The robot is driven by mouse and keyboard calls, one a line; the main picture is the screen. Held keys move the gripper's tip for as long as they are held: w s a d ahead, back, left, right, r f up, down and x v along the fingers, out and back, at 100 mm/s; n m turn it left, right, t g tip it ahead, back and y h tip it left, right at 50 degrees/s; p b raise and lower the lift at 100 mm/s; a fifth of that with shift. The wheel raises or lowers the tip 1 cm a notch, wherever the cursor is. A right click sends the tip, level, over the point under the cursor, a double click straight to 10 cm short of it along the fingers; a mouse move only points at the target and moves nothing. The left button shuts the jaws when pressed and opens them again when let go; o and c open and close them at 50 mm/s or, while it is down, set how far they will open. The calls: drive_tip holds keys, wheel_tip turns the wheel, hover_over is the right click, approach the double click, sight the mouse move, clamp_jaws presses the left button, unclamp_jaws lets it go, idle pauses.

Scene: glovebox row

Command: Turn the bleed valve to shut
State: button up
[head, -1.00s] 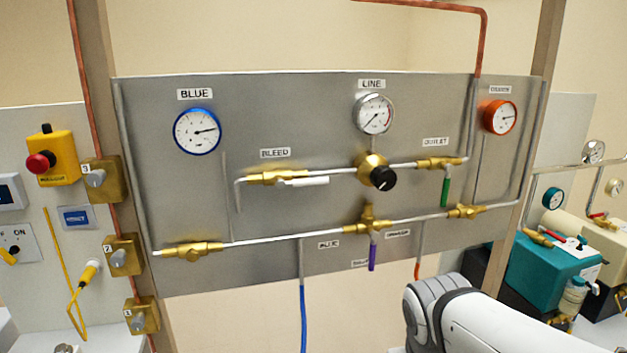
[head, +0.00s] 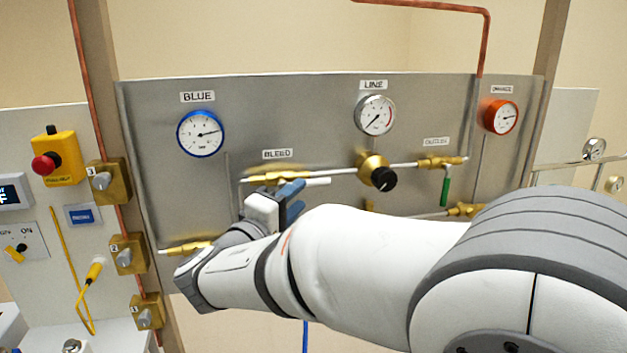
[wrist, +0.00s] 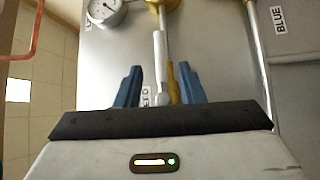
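The bleed valve (head: 268,178) is a brass body on the upper pipe under the BLEED label (head: 277,154). Its white lever (head: 317,182) points right, lying along the pipe. My gripper (head: 294,197) is at the valve from below, its blue fingers covering part of the lever. In the wrist view my gripper (wrist: 158,78) is open, with the white lever (wrist: 159,68) between the two blue fingers and gaps on both sides. The brass body (wrist: 173,90) shows beside the lever, close to one finger. Contact with the lever is not visible.
A black regulator knob (head: 383,179) sits right of the lever, and the green outlet lever (head: 446,190) hangs further right. The blue gauge (head: 201,133) and line gauge (head: 375,115) are above. My arm hides much of the lower pipe and the purple lever.

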sight(312, 185)
drive_tip(key=p+x, duration=0.1)
drive_tip(key=x, duration=0.6)
drive_tip(key=shift+d+p, duration=0.1)
drive_tip(key=shift+p, duration=0.25)
drive_tip(key=shift+c, duration=0.3)
clamp_jaws()
